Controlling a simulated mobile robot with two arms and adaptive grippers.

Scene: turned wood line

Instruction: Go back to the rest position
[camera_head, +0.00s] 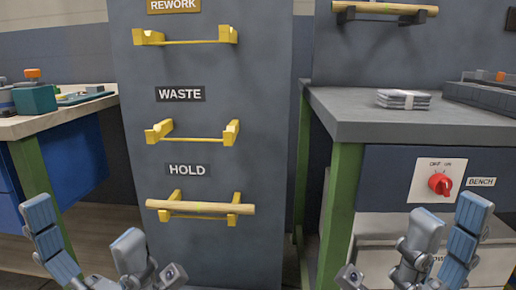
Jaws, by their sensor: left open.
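My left gripper (83,225) is at the lower left of the head view. Its blue-padded fingers are apart, with nothing between them. My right gripper (450,212) is at the lower right, in front of the bench drawer. Its fingers are also apart and empty, with a narrower gap than the left. A wooden rod (200,207) lies level across the yellow HOLD brackets (233,219) on the grey panel. Neither gripper touches it.
The yellow WASTE brackets (195,138) and REWORK brackets (190,40) are empty. Another rod (385,8) rests on dark brackets at the upper right. A grey bench (420,118) with a red switch (440,184) stands right. A wooden-topped table (50,116) stands left.

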